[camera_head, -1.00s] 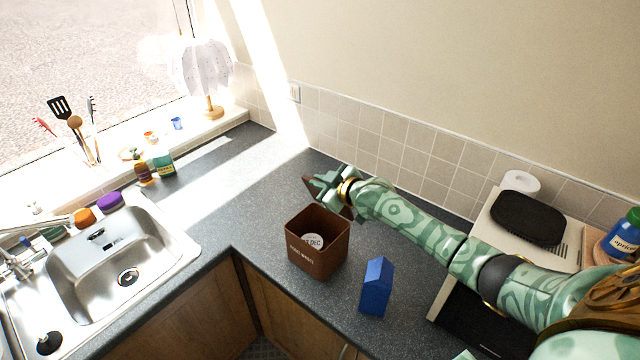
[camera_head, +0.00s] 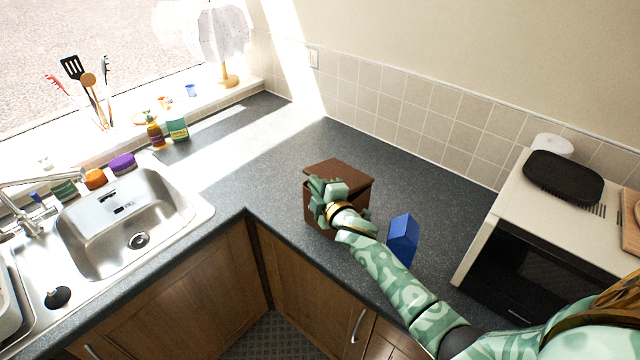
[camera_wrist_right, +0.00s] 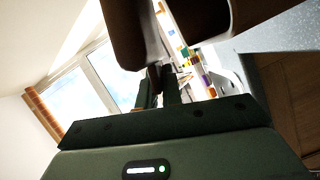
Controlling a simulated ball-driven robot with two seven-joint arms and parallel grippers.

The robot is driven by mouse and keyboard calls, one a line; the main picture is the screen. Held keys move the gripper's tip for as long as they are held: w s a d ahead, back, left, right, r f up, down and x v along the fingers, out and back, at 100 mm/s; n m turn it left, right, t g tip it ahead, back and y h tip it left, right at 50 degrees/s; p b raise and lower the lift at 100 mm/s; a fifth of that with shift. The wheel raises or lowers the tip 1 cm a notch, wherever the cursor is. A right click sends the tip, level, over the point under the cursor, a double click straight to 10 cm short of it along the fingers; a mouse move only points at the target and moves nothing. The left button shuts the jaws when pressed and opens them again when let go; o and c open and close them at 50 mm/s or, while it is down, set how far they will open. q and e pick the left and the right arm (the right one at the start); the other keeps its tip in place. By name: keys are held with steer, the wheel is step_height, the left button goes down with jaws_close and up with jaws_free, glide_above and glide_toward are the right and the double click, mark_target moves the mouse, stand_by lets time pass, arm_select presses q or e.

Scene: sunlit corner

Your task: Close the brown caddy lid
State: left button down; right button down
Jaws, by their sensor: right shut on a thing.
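The brown caddy (camera_head: 309,208) stands on the dark worktop. My arm hides the front edge, so I cannot tell whether the lid sits flush. My right gripper (camera_head: 326,190) is at the lid's near edge, shut on the lid. In the right wrist view, brown caddy parts (camera_wrist_right: 125,35) fill the top, close to the fingers (camera_wrist_right: 160,88). My left gripper is not in view.
A blue carton (camera_head: 403,238) stands right of the caddy, close to my right forearm. A microwave (camera_head: 510,230) is farther right. The sink (camera_head: 115,225) is at the left. The worktop (camera_head: 270,150) behind and left of the caddy is clear.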

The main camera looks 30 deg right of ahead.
steer(key=shift+a+f+b, duration=0.15)
steer(key=shift+f+b, duration=0.15)
steer(key=shift+f, duration=0.35)
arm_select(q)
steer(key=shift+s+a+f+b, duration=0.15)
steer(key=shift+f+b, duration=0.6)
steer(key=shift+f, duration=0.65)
arm_select(e)
steer(key=shift+s+a+f, duration=0.15)
steer(key=shift+f, duration=0.55)
steer(key=c, duration=1.6)
jaws_free()
steer(key=shift+o, duration=0.2)
arm_select(q)
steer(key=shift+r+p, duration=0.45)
steer(key=shift+p, duration=0.05)
arm_select(e)
steer(key=s+r, duration=0.1)
steer(key=s, duration=1.5)
steer(key=shift+r, duration=0.3)
